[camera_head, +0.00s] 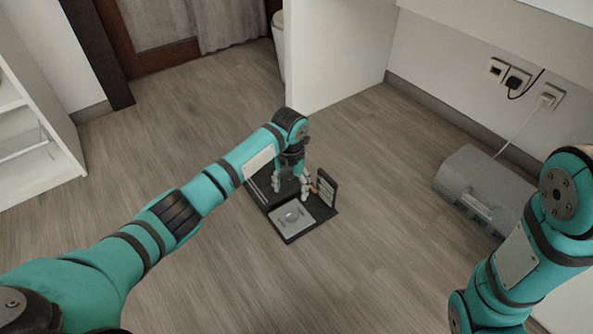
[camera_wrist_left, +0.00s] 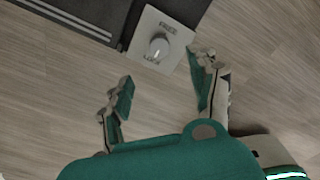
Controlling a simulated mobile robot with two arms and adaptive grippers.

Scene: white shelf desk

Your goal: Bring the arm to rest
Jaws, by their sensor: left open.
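My left arm reaches in from the left in the head view, and its left gripper (camera_head: 291,186) hangs over a small black stand on the floor. In the left wrist view the left gripper (camera_wrist_left: 165,97) shows its two fingers wide apart with nothing between them. A grey plate with a round knob (camera_wrist_left: 159,47) and lettering lies just beyond the fingertips; the plate also shows in the head view (camera_head: 291,217). My right arm is at the right edge of the head view, bent, with its gripper out of the picture.
The black stand (camera_head: 327,187) has an upright panel on its right side. A grey case (camera_head: 480,190) sits on the floor at the right, near wall sockets (camera_head: 515,78) with cables. A white shelf (camera_head: 35,150) stands at the left. Floor around the stand is clear.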

